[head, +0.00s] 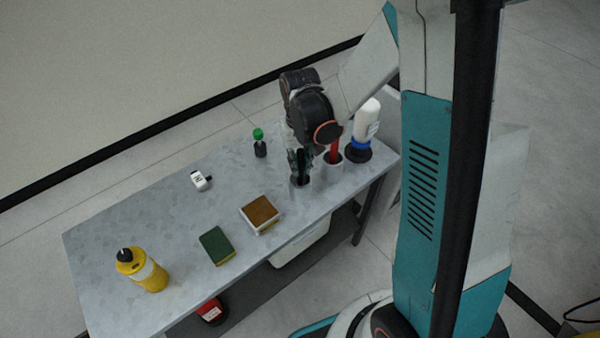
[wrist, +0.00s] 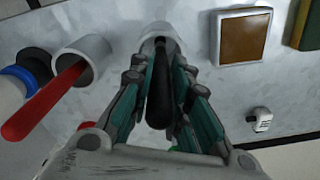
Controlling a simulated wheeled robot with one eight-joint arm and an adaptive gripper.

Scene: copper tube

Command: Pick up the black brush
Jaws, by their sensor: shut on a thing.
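The black brush (wrist: 160,85) shows in the wrist view as a dark handle rising from a light cylindrical holder (wrist: 152,44). My gripper (wrist: 160,95) is around the handle, with a finger on each side, and is shut on it. The lower end of the brush is inside the holder and hidden. In the head view my gripper (head: 299,160) is above the holder (head: 300,188) near the table's right end, and the brush there is mostly hidden by the fingers.
A second holder (head: 331,172) with a red-handled tool (head: 335,152) and a white bottle (head: 366,120) stand close on the right. A green-capped bottle (head: 260,147), sponges (head: 217,245) and a yellow bottle (head: 148,273) stand elsewhere on the metal table (head: 130,215).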

